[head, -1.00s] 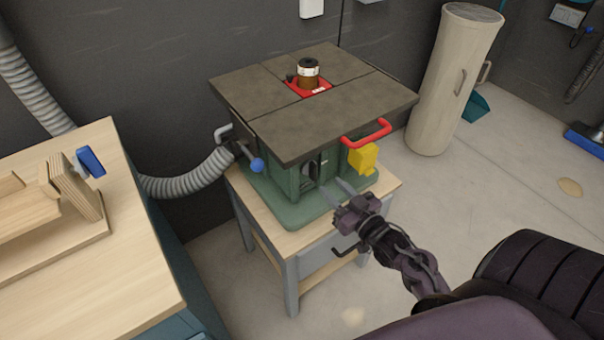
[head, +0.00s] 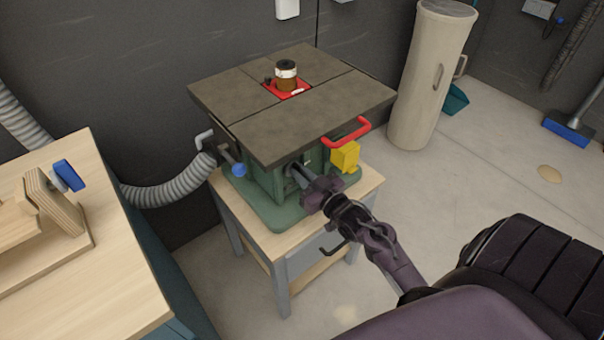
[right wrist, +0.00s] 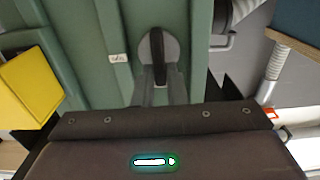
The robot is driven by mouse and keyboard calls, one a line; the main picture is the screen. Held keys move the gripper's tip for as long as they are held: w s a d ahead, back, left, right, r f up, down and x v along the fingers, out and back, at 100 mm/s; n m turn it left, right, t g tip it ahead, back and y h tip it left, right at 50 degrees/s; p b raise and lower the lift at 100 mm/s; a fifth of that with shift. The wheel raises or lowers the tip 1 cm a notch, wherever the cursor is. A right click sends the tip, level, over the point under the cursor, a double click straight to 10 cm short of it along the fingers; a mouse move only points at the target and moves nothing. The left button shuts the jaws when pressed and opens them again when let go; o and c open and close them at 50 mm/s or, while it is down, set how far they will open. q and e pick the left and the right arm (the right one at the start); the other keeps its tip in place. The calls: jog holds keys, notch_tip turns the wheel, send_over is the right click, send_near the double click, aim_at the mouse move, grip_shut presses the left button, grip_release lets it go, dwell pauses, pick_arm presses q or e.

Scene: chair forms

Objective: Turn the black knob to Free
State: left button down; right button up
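The black knob (right wrist: 158,50) is on the front of a green machine body, on a round grey disc. In the right wrist view its grip bar stands about upright. A small white label (right wrist: 118,58) sits left of it; its text is too small to read surely. My right gripper (head: 292,170) is at the machine's front, under the tabletop edge, hiding most of the knob in the head view. Its two fingers (right wrist: 161,88) are apart, one on each side of the bar's lower end; I cannot tell whether they touch it. My left gripper is not in view.
The dark tabletop (head: 330,105) overhangs the knob, with a red handle (head: 347,133) and yellow box (head: 345,156) to its right. A blue-tipped lever (head: 238,169) and grey hose (head: 175,190) are left. A wooden bench (head: 110,275) stands left.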

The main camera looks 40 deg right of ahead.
grip_shut()
jog(key=shift+d+f+m+p, duration=0.25)
jog(key=shift+m+p, duration=1.45)
jog(key=shift+m, duration=1.25)
jog(key=shift+d+f+m+p, duration=0.25)
jog(key=shift+m+p, duration=1.45)
jog(key=shift+m, duration=1.3)
jog(key=shift+d+f+m+p, duration=0.25)
jog(key=shift+m+p, duration=1.45)
jog(key=shift+m, duration=1.25)
